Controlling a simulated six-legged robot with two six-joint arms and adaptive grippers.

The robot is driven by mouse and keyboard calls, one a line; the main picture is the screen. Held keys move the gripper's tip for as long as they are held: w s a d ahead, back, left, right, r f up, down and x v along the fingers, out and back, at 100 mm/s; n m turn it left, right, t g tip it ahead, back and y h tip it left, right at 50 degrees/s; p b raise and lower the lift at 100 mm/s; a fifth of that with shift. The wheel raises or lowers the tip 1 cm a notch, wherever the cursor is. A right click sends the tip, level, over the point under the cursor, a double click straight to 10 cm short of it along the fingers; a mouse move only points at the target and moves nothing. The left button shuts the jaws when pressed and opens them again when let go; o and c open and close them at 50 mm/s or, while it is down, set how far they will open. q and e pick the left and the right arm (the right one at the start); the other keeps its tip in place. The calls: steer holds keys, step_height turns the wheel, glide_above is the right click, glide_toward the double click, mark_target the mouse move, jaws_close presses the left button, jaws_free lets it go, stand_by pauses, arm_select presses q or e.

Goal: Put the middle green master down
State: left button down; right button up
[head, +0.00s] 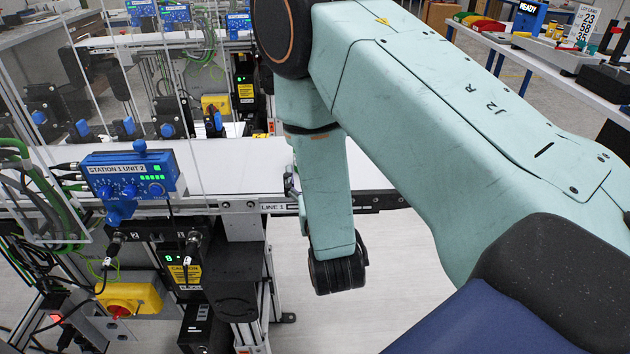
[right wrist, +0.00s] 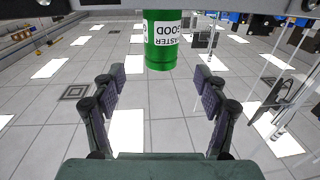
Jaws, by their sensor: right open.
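A green master (right wrist: 160,55), a cylinder with a white label reading upside down, shows at the top middle of the right wrist view. Its upper part in the picture is cut off by the frame edge. My right gripper (right wrist: 165,82) is open, with its dark padded fingers spread to either side, below the master in the picture. No finger visibly touches the master. In the head view my right arm hangs over the conveyor (head: 385,172), and only a small part of the gripper (head: 292,185) shows behind the forearm. The master is not seen there. My left gripper is in no view.
A blue station unit (head: 130,172), marked Station 1 Unit 2, stands at the left of the conveyor, with cables beside it. A yellow switch box (head: 130,298) sits lower left. A table (head: 560,62) with coloured bins stands at the upper right. The belt left of my arm looks clear.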

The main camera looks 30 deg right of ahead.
steer(key=s+a+f+n+g+y, duration=0.1)
steer(key=s+a+f+g+y, duration=0.2)
steer(key=s+f, duration=0.5)
steer(key=s+a+f+n+g+y, duration=0.15)
steer(key=s+f+g, duration=0.35)
steer(key=f, duration=0.6)
steer(key=s+a+f+n+g+y, duration=0.1)
steer(key=s+a+f+g, duration=0.1)
steer(key=s, duration=0.7)
steer(key=s+a+f+n+g+y, duration=0.1)
steer(key=s+f+g, duration=0.3)
steer(key=s, duration=0.5)
steer(key=shift+s+a+f+g+y, duration=0.2)
steer(key=shift+a+g+y, duration=0.3)
steer(key=shift+g+y, duration=0.45)
